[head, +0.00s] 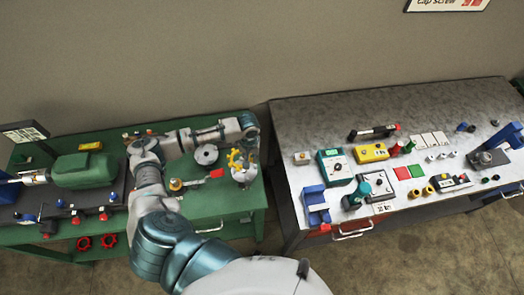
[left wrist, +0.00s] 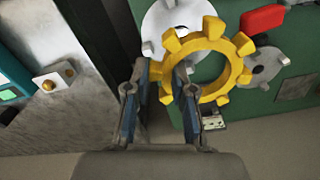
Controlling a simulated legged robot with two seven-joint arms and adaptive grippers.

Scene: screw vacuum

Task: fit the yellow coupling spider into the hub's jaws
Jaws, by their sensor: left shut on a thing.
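The yellow coupling spider (head: 234,158) is a toothed ring, large in the left wrist view (left wrist: 242,76). My left gripper (head: 249,155) is shut on one side of it; its two fingers (left wrist: 157,100) show beside the ring's left edge in the wrist view. The silver hub (head: 243,177) is at the right end of the green bench. The hub also shows in the wrist view (left wrist: 172,20), partly hidden behind the spider. The spider overlaps it in both views; I cannot tell whether they touch. My right gripper is not in view.
A second grey round part (head: 206,154) and a red piece (head: 216,173) lie left of the hub. A green motor (head: 85,171) stands at the bench's left. The grey table (head: 390,100) on the right, across a narrow gap, carries meters and small parts.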

